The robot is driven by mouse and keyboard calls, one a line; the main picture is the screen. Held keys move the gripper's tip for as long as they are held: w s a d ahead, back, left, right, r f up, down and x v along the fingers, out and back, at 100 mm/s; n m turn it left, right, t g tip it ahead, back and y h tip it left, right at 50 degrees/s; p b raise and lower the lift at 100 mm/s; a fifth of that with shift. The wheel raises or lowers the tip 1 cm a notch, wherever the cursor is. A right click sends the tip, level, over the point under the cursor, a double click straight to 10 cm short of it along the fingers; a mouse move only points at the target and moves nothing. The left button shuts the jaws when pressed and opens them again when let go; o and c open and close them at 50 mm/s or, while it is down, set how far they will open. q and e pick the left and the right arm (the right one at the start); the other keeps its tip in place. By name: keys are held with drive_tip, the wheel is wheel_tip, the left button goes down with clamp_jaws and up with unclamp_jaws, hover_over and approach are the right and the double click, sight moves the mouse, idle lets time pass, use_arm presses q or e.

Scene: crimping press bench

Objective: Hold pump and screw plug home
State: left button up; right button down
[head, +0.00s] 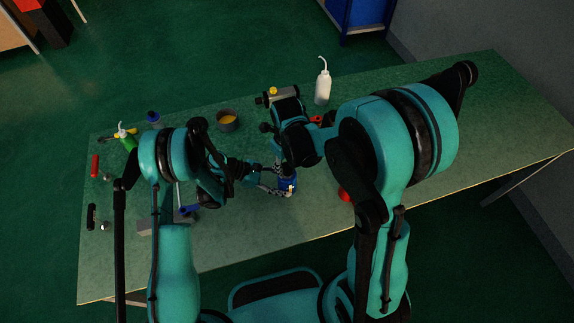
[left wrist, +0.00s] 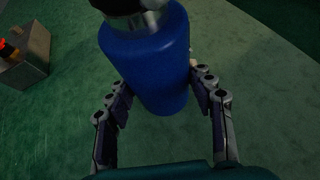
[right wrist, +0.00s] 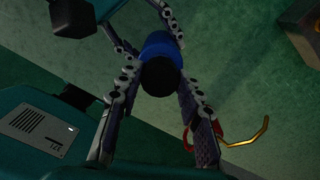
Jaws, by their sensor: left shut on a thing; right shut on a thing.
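The pump is a blue cylinder (left wrist: 150,60) standing roughly upright between the fingers of my left gripper (left wrist: 160,92), which is shut on it. In the head view only a small part of the blue pump (head: 288,185) shows, partly covered by my arms. My right gripper (right wrist: 160,75) is above the pump, shut around a round black plug (right wrist: 160,78) at the pump's top end. The blue body (right wrist: 157,46) shows just behind the plug.
The green bench (head: 480,110) is clear on the right. A white squeeze bottle (head: 323,86) and a cup with yellow contents (head: 228,121) stand at the back. A green bottle (head: 127,140) and a red-handled item (head: 95,166) are at the left. A hooked yellow rod (right wrist: 248,138) lies near my right gripper.

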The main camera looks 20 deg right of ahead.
drive_tip(key=shift+f, duration=0.1)
drive_tip(key=c, duration=0.9)
unclamp_jaws()
wheel_tip(320, 180, up, 12)
drive_tip(key=shift+r, duration=0.1)
use_arm(q)
drive_tip(key=o, duration=1.1)
drive_tip(key=shift+r, duration=0.15)
